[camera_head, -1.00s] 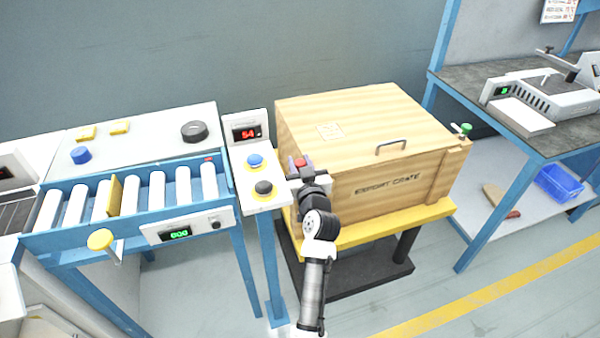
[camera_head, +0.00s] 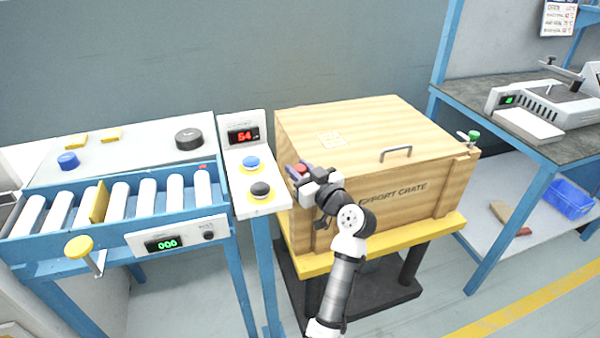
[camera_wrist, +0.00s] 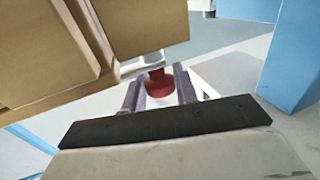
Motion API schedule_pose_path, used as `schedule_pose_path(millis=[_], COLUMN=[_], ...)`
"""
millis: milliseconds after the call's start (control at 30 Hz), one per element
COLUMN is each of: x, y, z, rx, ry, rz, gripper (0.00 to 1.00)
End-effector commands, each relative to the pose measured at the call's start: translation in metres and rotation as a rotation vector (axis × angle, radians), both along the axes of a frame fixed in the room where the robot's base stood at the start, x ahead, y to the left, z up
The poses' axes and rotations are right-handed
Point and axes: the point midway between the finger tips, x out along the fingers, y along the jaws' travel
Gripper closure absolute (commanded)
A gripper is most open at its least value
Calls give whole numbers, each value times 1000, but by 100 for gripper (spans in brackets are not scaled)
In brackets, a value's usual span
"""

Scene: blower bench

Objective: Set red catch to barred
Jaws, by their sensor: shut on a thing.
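The red catch (camera_head: 302,167) is at the front left corner of the wooden export crate (camera_head: 425,165). My gripper (camera_head: 298,172) is at that corner, with its fingers on the red knob and hiding much of it. In the wrist view the red knob (camera_wrist: 160,84) sits between the two fingertips, and my gripper (camera_wrist: 160,90) is shut on it. The catch's bar and its position on the crate are mostly hidden. A green catch (camera_head: 473,137) is at the crate's right corner.
Left of the crate stands a control post (camera_head: 240,205) with blue and black buttons, close to my gripper. A roller conveyor (camera_head: 165,225) is farther left. A blue-framed bench (camera_head: 560,142) stands at the right. Open floor lies in front.

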Motion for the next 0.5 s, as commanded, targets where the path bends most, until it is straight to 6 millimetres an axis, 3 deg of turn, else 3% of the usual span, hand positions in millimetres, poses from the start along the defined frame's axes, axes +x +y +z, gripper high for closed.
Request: schedule_pose_path(millis=[267,300,433,500], x=[1,1,0,0], y=[1,1,0,0], z=[2,2,1,1], rx=[2,2,1,1], ry=[-2,-2,-2,-2], rz=[-1,-1,-1,-1], gripper=[94,67,50,49])
